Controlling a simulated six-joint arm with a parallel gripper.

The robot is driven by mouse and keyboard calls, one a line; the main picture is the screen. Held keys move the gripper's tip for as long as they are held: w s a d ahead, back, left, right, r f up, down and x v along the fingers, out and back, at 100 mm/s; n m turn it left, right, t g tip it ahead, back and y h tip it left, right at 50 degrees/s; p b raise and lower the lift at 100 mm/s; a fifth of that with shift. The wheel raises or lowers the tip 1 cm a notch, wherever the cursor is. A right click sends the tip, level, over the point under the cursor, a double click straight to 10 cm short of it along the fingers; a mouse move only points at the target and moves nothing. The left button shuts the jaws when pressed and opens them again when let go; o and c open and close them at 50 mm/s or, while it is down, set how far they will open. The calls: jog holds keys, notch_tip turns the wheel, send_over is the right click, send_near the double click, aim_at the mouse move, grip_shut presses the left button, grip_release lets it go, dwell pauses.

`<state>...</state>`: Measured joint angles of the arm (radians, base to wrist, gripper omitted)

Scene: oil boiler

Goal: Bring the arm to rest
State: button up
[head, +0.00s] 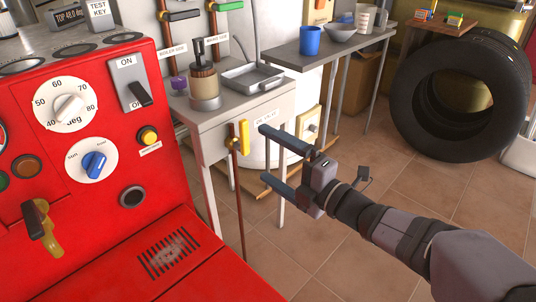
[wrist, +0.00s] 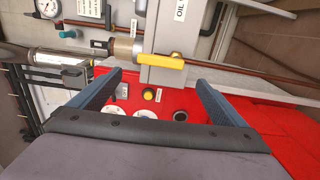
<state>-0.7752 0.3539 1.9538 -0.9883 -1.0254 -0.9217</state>
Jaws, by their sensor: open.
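My gripper (head: 272,160) is open and empty, its two fingers spread apart and pointing left in the head view. It hangs in the air in front of the small grey table and to the right of the red boiler (head: 100,170). In the wrist view my gripper (wrist: 160,84) shows both fingers wide apart with nothing between them. Beyond them are the red boiler panel (wrist: 190,105) and a yellow valve handle (wrist: 162,61). The same yellow handle (head: 244,135) stands upright on a copper pipe, to the left of my fingertips in the head view.
The small grey table (head: 225,113) holds a metal tray (head: 252,79) and a brown-topped container (head: 204,85). A shelf at the back carries a blue cup (head: 310,41) and a bowl (head: 340,33). Black tyres (head: 462,95) stand at the right. Tiled floor (head: 405,180) is clear around my arm.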

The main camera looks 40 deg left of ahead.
dwell(0.4)
jog(key=w+d+f+m+t+h, duration=0.3)
jog(key=w+f+m+t+h, duration=0.15)
jog(key=w+f+m, duration=0.3)
jog(key=w+d+f+m+t+h, duration=0.25)
jog(key=d+f+m+h, duration=0.6)
jog(key=f, duration=0.45)
jog(key=s+d+f+m+g+h, duration=0.25)
jog(key=d+f+m, duration=0.25)
jog(key=d, duration=0.5)
jog(key=s+d+r+m+g+h+p, duration=0.1)
jog(key=s+d+m+g+h+p, duration=0.2)
jog(key=s+d, duration=0.5)
jog(key=s+d+r+m+g+h+p, duration=0.15)
jog(key=s+d+m, duration=0.35)
jog(key=d, duration=0.6)
jog(key=d+r+m+y+p, duration=0.2)
jog(key=d+r+m+p, duration=0.5)
jog(key=d+r+p, duration=0.45)
notch_tip(320, 180, up, 38)
jog(key=p, duration=3.5)
